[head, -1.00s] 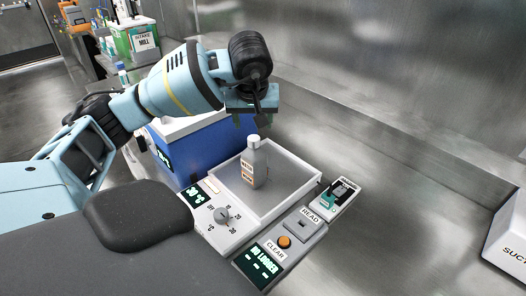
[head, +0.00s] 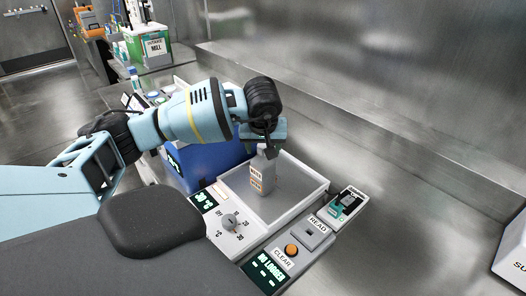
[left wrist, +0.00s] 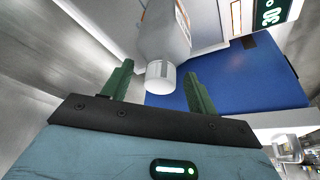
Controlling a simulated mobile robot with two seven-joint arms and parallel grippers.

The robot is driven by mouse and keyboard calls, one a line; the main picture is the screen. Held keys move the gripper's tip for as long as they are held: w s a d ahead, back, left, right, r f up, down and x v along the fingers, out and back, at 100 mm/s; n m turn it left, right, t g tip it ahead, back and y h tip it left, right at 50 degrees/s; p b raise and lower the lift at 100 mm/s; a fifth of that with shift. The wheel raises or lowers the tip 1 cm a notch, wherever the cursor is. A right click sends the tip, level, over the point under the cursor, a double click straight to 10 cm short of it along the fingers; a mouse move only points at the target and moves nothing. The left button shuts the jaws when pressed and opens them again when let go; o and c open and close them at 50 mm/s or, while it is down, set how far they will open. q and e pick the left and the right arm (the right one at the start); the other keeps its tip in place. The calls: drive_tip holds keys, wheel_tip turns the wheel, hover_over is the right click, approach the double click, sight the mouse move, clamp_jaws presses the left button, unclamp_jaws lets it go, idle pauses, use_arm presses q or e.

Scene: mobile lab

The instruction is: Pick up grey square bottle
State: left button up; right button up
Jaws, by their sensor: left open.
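The grey square bottle (head: 262,174) has a white cap and an orange-and-white label. It stands upright on the grey plate of a white-rimmed device (head: 299,209). My left gripper (head: 264,146) is open just above and behind the bottle's top in the head view, partly hidden by the wrist. In the left wrist view, the two green fingers of the left gripper (left wrist: 158,84) are spread apart. The bottle (left wrist: 165,38) shows there with its cap between the fingertips, with gaps on both sides. My right gripper is not in view.
A blue box (head: 205,165) stands close behind at the left. A steel wall rises behind the bench.

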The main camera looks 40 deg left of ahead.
use_arm(q)
drive_tip(key=c, duration=1.2)
drive_tip(key=shift+s, duration=0.1)
clamp_jaws()
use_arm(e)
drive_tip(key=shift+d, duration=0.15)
use_arm(q)
drive_tip(key=shift+f, duration=0.1)
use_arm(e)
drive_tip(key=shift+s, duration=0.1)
use_arm(q)
drive_tip(key=shift+d, duration=0.1)
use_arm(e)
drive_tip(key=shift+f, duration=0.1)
